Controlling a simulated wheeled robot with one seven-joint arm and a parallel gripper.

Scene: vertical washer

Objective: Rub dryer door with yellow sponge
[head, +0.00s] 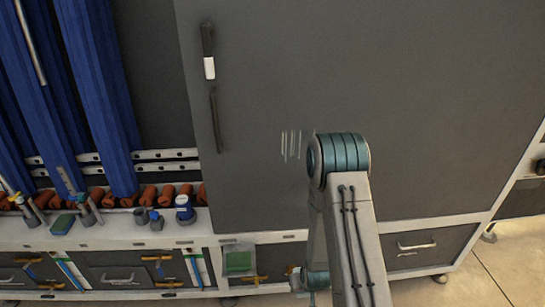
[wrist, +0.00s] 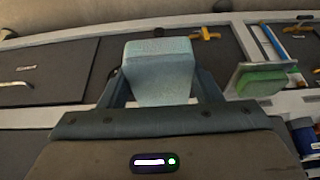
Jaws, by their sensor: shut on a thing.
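My gripper (wrist: 160,82) is shut on a pale blue block (wrist: 160,56), which fills the space between the two fingers in the wrist view. The block looks sponge-like, but it does not look yellow here. The large dark grey door panel (head: 430,90) stands upright in the head view, with a black handle (head: 215,120) at its left and several pale streaks (head: 291,145) on its face. I cannot tell which part is named the dryer door. The block shows no contact with any panel.
A green sponge-like piece (head: 238,262) sits on the low front, also in the wrist view (wrist: 262,83). Bottles and tools (head: 184,207) line the ledge at left. Blue hanging strips (head: 100,90) are at far left. Drawers (head: 415,246) run along the bottom. Floor is clear at lower right.

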